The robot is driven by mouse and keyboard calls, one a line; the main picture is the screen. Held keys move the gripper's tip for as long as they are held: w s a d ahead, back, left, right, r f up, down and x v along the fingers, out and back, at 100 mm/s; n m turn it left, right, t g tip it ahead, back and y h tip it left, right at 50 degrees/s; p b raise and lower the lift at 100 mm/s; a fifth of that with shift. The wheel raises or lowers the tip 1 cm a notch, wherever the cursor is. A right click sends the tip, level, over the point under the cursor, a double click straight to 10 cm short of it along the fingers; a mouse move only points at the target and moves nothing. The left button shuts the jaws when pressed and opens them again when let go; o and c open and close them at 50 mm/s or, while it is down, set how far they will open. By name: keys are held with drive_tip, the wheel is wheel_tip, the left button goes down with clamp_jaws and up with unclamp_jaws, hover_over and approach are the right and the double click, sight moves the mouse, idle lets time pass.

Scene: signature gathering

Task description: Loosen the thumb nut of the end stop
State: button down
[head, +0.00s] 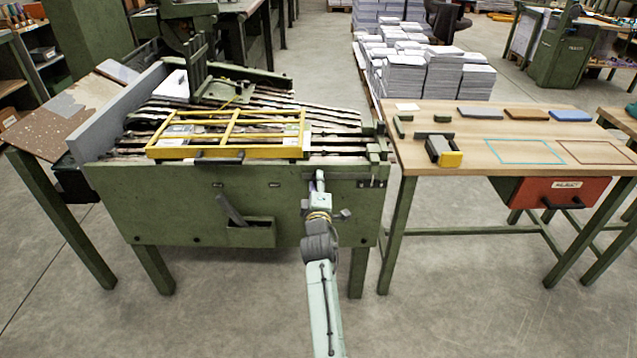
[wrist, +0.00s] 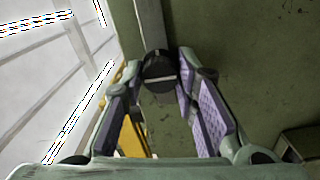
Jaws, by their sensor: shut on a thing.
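The thumb nut (wrist: 160,70) shows in the wrist view as a dark round knob with a light line across its face. It sits against a grey-green bar (wrist: 150,25), which seems to belong to the end stop. My gripper (wrist: 160,78) is shut on the nut, one purple-padded finger on each side. In the head view my gripper (head: 319,178) is at the green machine's front upper edge, towards its right end. The nut is hidden there behind my gripper.
The green gathering machine (head: 160,205) carries a yellow frame (head: 228,112) on its slatted top. A wooden table (head: 480,140) with blocks and a red drawer (head: 560,200) stands to the right. The floor in front is clear.

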idle(0.5)
drive_tip(key=c, duration=1.2)
unclamp_jaws()
drive_tip(key=shift+c, duration=0.2)
drive_tip(key=s, duration=1.2)
